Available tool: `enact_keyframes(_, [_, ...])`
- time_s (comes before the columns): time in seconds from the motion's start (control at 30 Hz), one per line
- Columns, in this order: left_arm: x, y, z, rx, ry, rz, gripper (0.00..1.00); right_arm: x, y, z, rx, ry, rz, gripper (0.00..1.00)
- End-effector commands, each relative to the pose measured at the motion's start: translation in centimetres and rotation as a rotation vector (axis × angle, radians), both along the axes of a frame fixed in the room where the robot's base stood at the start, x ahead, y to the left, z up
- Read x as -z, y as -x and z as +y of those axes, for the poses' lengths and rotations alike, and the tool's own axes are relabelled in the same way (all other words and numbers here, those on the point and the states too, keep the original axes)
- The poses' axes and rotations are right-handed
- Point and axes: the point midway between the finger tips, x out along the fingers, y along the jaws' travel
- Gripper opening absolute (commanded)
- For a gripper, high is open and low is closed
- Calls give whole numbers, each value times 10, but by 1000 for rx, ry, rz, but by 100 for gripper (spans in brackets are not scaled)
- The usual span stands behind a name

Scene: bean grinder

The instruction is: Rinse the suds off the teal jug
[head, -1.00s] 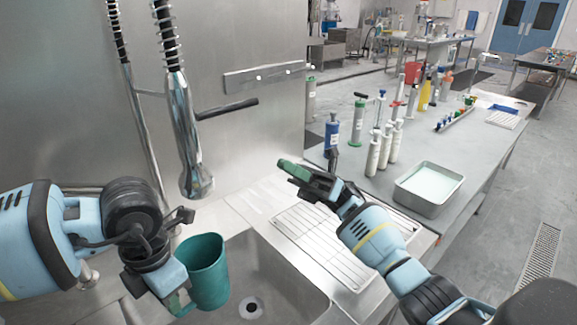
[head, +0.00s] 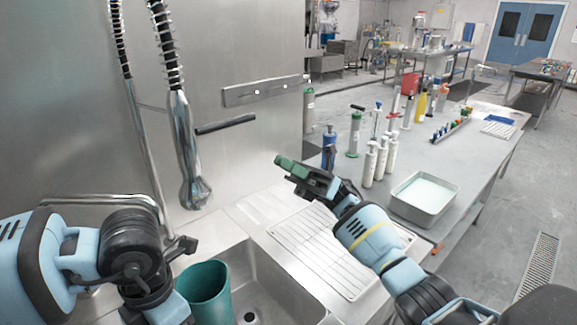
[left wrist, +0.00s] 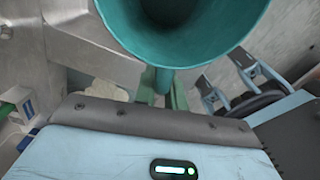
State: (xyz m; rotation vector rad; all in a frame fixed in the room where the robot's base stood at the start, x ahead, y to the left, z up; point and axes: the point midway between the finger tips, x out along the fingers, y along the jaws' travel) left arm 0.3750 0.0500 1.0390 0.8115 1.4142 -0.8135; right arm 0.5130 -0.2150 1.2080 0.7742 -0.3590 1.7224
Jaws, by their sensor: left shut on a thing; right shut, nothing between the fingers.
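The teal jug (head: 206,293) is held over the left side of the sink in the head view, its open rim facing up. The jug also fills the top of the left wrist view (left wrist: 186,50), where its handle sits between the fingers. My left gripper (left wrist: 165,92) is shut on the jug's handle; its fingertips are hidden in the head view. The spray head (head: 194,188) hangs above and behind the jug, apart from it. My right gripper (head: 290,170) is shut and empty above the drying rack. I cannot make out suds on the jug.
The steel sink (head: 275,290) has its drain right of the jug. A wire drying rack (head: 318,245) lies right of the sink. A grey tub (head: 424,198) and several bottles stand on the bench beyond. A steel wall with a dark lever backs the sink.

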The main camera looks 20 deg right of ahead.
Motion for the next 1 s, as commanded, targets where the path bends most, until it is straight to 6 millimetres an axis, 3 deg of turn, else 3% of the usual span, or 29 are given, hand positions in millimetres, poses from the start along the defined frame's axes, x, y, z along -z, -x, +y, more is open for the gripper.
enact_keyframes(0.5, [-1, 31, 1, -1, 0, -1, 0, 0, 0, 0, 0, 0, 0, 0])
enact_keyframes(1.0, [-1, 32, 1, -1, 0, -1, 0, 0, 0, 0, 1, 0, -1, 0])
